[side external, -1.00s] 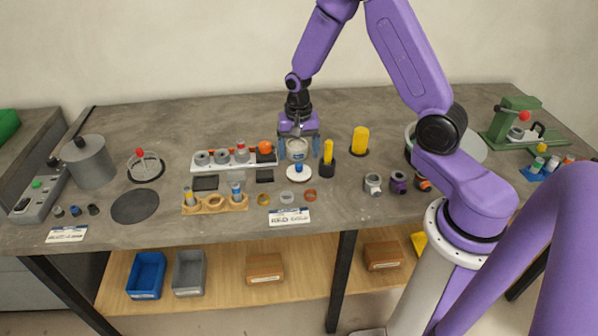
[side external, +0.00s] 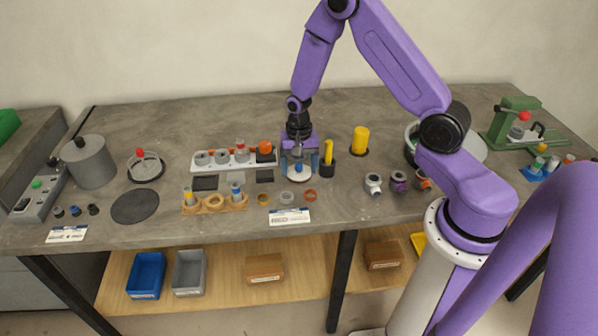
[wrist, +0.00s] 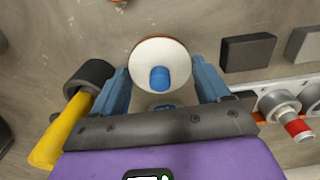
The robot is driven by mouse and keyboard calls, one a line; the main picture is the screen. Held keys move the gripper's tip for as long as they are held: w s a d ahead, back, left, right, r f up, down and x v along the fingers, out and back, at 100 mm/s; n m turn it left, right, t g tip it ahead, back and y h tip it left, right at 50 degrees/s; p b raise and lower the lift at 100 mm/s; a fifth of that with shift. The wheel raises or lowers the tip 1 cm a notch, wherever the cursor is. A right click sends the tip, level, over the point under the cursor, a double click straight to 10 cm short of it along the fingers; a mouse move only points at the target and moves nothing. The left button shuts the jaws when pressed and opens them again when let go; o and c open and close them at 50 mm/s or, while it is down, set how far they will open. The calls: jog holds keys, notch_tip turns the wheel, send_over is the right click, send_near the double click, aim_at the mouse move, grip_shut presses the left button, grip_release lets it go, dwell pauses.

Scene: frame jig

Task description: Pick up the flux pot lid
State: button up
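The flux pot lid, a white disc with a blue knob, lies on the table in the side view (side external: 292,182). It also shows in the wrist view (wrist: 150,52), with its blue knob (wrist: 160,78) upright near its middle. My gripper (side external: 298,172) is low over it with the fingers pointing down. In the wrist view, my gripper (wrist: 161,70) has its two blue-grey fingers apart, one on each side of the knob, with a gap on both sides. A pale shape behind the knob is mostly hidden; I cannot tell what it is.
A yellow-handled tool in a black holder (side external: 328,160) stands close to the right, also in the wrist view (wrist: 62,130). A white rack (side external: 215,160) is at left. Several rings (side external: 287,198) and a label card (side external: 290,217) lie in front.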

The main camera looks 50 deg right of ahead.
jog(key=shift+c, duration=0.8)
jog(key=shift+r, duration=0.15)
jog(key=shift+r, duration=0.55)
jog(key=s+a+r, duration=0.1)
jog(key=s+r, duration=1)
jog(key=s, duration=0.2)
jog(key=shift+s+a+r, duration=0.3)
jog(key=shift+s+a, duration=0.05)
jog(key=shift+s, duration=0.05)
jog(key=shift+r, duration=0.75)
